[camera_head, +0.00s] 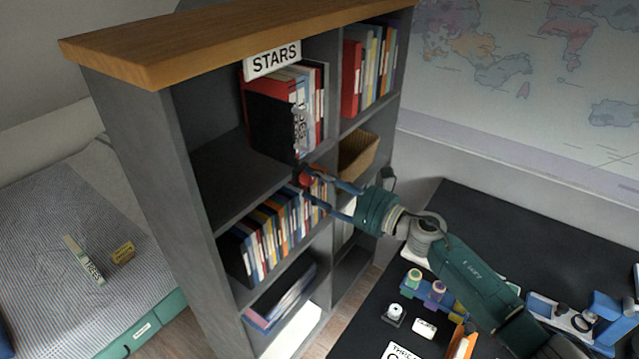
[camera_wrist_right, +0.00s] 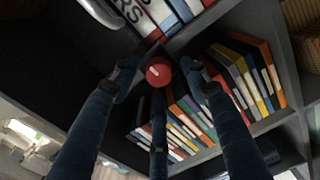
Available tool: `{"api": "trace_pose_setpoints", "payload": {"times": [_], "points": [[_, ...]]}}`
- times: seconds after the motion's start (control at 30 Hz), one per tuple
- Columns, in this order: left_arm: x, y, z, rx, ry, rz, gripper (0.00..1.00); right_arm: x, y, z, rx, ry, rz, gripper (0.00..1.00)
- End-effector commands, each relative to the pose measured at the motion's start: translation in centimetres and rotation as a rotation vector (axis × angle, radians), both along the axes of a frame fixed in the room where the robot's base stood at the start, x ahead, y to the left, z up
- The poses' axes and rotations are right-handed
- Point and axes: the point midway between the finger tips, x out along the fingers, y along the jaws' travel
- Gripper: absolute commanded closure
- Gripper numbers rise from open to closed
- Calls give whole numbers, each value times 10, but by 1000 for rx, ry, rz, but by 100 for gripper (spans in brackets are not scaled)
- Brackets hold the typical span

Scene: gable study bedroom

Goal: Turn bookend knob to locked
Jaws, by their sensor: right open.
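The red round knob (camera_head: 305,180) is at the shelf edge, below the black bookend (camera_head: 270,124). In the right wrist view the knob (camera_wrist_right: 158,72) faces me and has a pale pointer line. My right gripper (camera_head: 322,187) has its fingers spread around the knob. In the wrist view the open fingers (camera_wrist_right: 160,80) stand left, right and below it; I cannot tell whether any touches it. White lettering beside the bookend is too small to read. My left gripper is not in view.
A grey bookcase (camera_head: 150,150) with a wooden top holds books (camera_head: 272,235) close below the gripper. A STARS sign (camera_head: 272,60) is above, and a wicker basket (camera_head: 357,155) is behind. A black desk (camera_head: 500,225) with small objects is at right; a bed (camera_head: 40,255) is at left.

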Motion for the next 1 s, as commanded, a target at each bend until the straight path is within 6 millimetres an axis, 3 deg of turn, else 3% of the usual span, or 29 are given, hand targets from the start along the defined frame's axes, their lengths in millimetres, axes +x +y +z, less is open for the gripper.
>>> {"api": "trace_pose_setpoints", "payload": {"times": [0.03,0.27,0.67,1.0], "points": [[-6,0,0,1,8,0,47,0,0,0,0,0,0,55],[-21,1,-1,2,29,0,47,0,0,0,0,0,0,99],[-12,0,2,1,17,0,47,0,0,0,37,52,0,100],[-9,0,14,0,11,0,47,0,0,1,185,260,-2,100]]}}
